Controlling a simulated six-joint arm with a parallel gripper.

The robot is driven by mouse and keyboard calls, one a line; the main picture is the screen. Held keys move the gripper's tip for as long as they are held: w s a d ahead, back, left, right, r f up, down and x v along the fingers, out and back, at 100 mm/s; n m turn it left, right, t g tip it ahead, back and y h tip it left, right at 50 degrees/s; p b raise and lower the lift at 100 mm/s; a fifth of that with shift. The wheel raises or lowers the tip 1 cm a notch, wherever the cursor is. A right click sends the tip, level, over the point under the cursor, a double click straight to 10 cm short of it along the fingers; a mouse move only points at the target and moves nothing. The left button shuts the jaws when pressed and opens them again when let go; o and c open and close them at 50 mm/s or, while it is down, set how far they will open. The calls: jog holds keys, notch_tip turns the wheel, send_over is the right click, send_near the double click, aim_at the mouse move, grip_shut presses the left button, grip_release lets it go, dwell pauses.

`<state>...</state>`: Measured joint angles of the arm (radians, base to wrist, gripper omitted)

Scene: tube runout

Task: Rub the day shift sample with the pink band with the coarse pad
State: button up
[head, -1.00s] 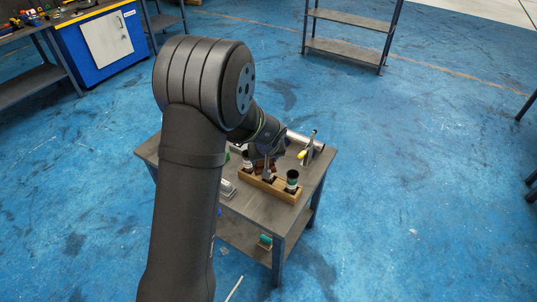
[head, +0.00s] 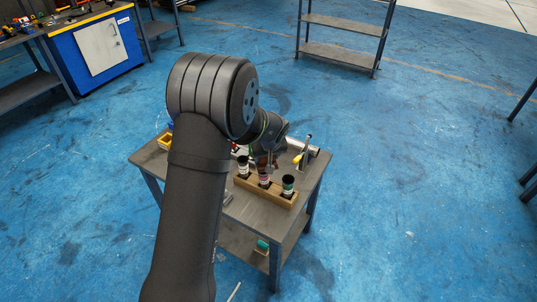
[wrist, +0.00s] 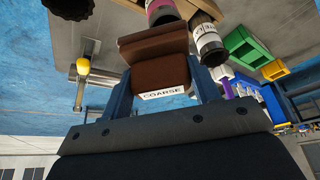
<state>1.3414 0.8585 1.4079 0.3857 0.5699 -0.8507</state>
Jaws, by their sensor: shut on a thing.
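My gripper (wrist: 163,90) is shut on the brown coarse pad (wrist: 174,70), whose white label reads COARSE. The pad also shows in the head view (head: 264,160), partly hidden by my arm. The pink-banded sample (head: 264,174) stands in the middle of the wooden rack (head: 243,184), between a white-banded sample (head: 243,166) and a green-banded sample (head: 288,185). In the wrist view the pink band (wrist: 160,14) shows just beyond the pad's far edge. The pad is close to this sample; I cannot tell whether they touch.
The white-labelled sample (wrist: 207,42) is close beside the pad in the wrist view. Green (wrist: 246,47) and blue (wrist: 272,45) bins stand off to the right. A stand with a yellow part (wrist: 83,66) is at the left. The grey table (head: 232,209) is bare in front of the rack.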

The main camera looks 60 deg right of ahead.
aim_at(259, 168)
jog(key=shift+a, duration=2.4)
jog(key=d, duration=0.3)
jog(key=shift+d, duration=0.2)
jog(key=shift+d+f, duration=0.2)
jog(key=shift+d, duration=0.1)
jog(key=d, duration=0.3)
jog(key=shift+d+r, duration=0.1)
jog(key=shift+r, duration=4)
